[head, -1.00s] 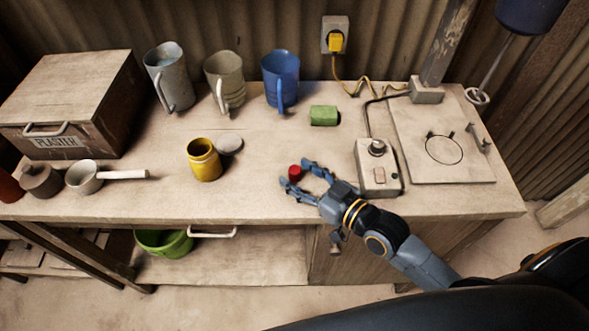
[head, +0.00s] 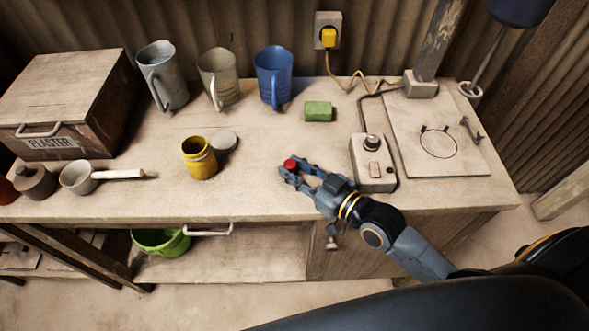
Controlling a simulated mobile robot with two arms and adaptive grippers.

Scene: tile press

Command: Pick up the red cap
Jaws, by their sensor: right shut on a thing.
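The red cap (head: 291,164) is a small round piece near the front edge of the workbench. My right gripper (head: 293,170) reaches in from the right and is shut on the red cap, which shows between its blue-grey fingertips. I cannot tell whether the cap touches the bench top. My left gripper is not in view.
A grey control box (head: 372,163) stands close to the right of my gripper. A green block (head: 318,111) and a blue jug (head: 274,78) are behind. The bench (head: 258,187) between is clear.

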